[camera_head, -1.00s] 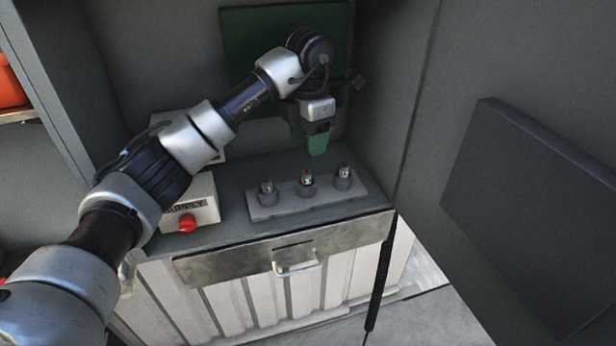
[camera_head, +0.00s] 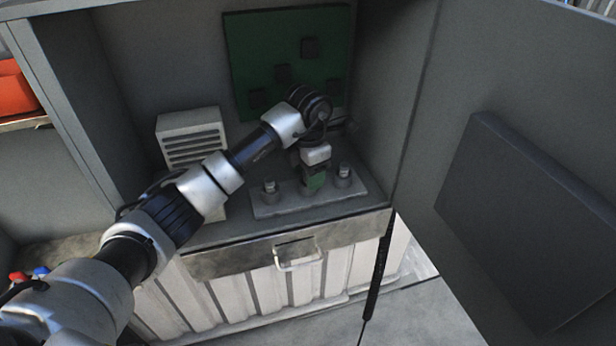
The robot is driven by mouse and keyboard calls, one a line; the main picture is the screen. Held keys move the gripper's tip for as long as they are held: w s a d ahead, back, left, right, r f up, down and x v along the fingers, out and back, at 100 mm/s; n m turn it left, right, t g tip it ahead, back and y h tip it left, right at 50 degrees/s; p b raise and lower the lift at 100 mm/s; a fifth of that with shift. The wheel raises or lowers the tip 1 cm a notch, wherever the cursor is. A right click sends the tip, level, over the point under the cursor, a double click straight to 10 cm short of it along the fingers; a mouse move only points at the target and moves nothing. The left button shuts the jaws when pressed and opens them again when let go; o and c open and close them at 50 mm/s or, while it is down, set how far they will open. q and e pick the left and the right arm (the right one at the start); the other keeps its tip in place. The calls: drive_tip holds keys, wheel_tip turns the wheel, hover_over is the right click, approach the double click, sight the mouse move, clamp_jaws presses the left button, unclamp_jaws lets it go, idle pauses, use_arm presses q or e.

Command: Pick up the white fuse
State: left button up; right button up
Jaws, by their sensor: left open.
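A grey fuse block (camera_head: 262,211) stands on the shelf of the bay with several round holders in a row. A small pale fuse (camera_head: 269,186) stands upright at its left end, and another (camera_head: 343,170) stands at its right end. They are too small to tell which is the white one. My left gripper (camera_head: 314,187), with green fingers, points down over the middle of the block, between these two. It is open. It hides the middle holder, and I cannot tell whether it touches anything there. My right gripper is not in view.
A green board (camera_head: 288,50) with dark squares is on the back wall. A white louvred box (camera_head: 192,135) stands left of the block. A drawer front with a handle (camera_head: 297,254) is below the shelf. A grey door with a dark panel (camera_head: 530,215) stands at right.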

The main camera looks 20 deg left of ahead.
use_arm(q)
clamp_jaws()
drive_tip(key=shift+r, duration=0.1)
drive_tip(key=shift+r+b, duration=0.25)
drive_tip(key=shift+b, duration=0.1)
wheel_tip(320, 180, up, 5)
drive_tip(key=shift+f+b, duration=0.1)
drive_tip(key=shift+b, duration=1)
wheel_tip(320, 180, up, 11)
drive_tip(key=p, duration=0.3)
